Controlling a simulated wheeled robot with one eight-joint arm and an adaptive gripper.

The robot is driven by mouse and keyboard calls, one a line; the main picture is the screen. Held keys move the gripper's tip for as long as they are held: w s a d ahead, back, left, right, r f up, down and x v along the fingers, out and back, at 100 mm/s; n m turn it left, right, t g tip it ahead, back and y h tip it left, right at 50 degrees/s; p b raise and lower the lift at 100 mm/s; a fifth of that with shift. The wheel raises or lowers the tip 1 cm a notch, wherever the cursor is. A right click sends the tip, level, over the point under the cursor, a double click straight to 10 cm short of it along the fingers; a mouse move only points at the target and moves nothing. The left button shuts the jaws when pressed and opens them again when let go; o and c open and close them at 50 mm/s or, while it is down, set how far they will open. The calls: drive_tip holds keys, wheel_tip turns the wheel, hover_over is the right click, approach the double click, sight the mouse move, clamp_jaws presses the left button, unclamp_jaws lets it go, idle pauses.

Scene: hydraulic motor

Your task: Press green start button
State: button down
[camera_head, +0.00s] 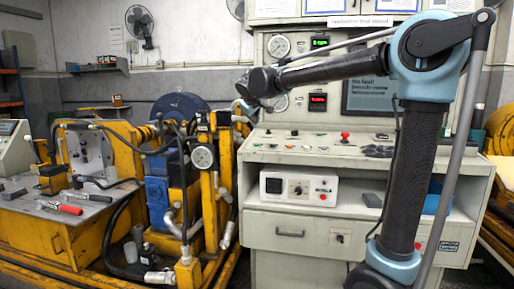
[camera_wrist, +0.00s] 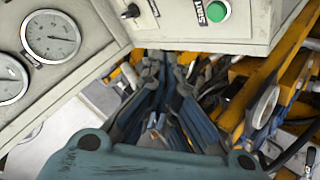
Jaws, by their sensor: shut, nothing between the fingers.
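The green start button (camera_wrist: 217,11) is at the top of the wrist view. It is a round green cap on a pale panel, next to a label that appears upside down and reads "START". My gripper (camera_wrist: 162,62) is shut and empty, its fingers below the edge of that panel in the picture and apart from the button. In the head view, my arm reaches left across the console and the gripper (camera_head: 243,103) is small and dark, near the console's left edge. I cannot pick out the green button with certainty among the small console controls there.
A selector switch (camera_wrist: 132,11) is beside the button. Two round gauges (camera_wrist: 50,36) are at the left of the wrist view. In the head view, the console (camera_head: 360,158) carries a red knob (camera_head: 345,137). Yellow machinery (camera_head: 130,190) with hoses stands close on the left.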

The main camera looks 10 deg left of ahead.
sight(254, 145)
drive_tip(key=shift+w+f, duration=0.2)
drive_tip(key=shift+f, duration=1.15)
drive_tip(key=shift+w+f, duration=0.25)
drive_tip(key=shift+f, duration=1.05)
drive_tip(key=shift+w+f, duration=0.2)
drive_tip(key=shift+f, duration=1.15)
drive_tip(key=shift+f, duration=0.7)
drive_tip(key=shift+r, duration=0.15)
drive_tip(key=shift+s+r, duration=0.1)
drive_tip(key=shift+r, duration=0.55)
drive_tip(key=shift+r, duration=0.1)
drive_tip(key=r, duration=0.4)
drive_tip(key=shift+s+r, duration=0.35)
drive_tip(key=shift+s, duration=0.05)
